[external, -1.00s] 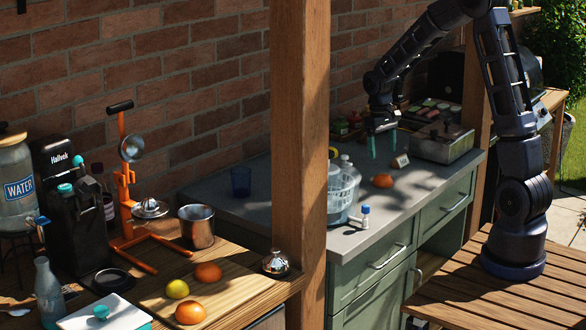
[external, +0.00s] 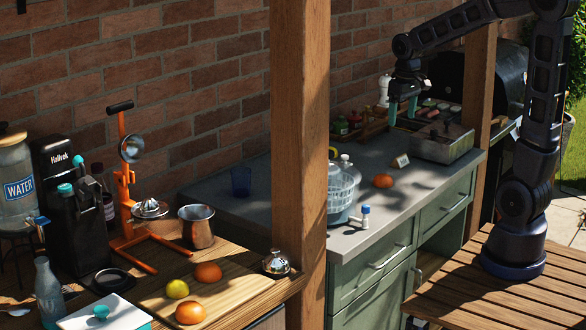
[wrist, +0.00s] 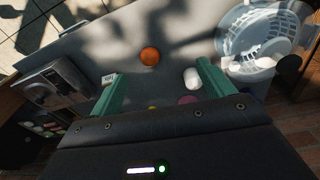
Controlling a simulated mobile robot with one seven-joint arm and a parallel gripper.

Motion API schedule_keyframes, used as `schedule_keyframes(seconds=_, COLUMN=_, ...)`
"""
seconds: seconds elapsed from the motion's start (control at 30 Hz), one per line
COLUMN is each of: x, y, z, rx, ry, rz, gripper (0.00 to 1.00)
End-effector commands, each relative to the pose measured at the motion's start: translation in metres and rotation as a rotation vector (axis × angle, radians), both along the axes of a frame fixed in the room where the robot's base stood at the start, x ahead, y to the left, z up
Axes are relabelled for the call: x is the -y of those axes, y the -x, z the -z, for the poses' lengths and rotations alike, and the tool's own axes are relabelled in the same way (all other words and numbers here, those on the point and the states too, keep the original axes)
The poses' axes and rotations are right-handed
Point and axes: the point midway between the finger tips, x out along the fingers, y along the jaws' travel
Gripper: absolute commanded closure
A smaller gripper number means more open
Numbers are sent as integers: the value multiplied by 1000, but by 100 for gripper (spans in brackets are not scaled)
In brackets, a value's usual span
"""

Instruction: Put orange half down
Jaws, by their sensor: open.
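An orange piece (external: 383,181) lies on the grey counter (external: 395,205), beside a small white card. It also shows in the wrist view as a round orange shape (wrist: 150,56), beyond and between my fingertips and apart from them. I cannot tell whether it is a half or a whole fruit. My gripper (external: 403,108) is raised above the counter, up and to the right of the orange piece. Its two teal fingers are spread and empty, as the wrist view (wrist: 158,82) also shows.
A metal tray (external: 440,147) sits at the right. A wooden post (external: 300,150) stands in front. More oranges (external: 208,272) lie on a cutting board (external: 235,293).

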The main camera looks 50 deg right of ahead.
Motion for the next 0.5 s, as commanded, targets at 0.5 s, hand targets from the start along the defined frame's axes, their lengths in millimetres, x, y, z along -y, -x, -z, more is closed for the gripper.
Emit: schedule_keyframes(seconds=0.5, x=-45, y=119, z=-48, rx=190, ry=12, rz=-65, gripper=19)
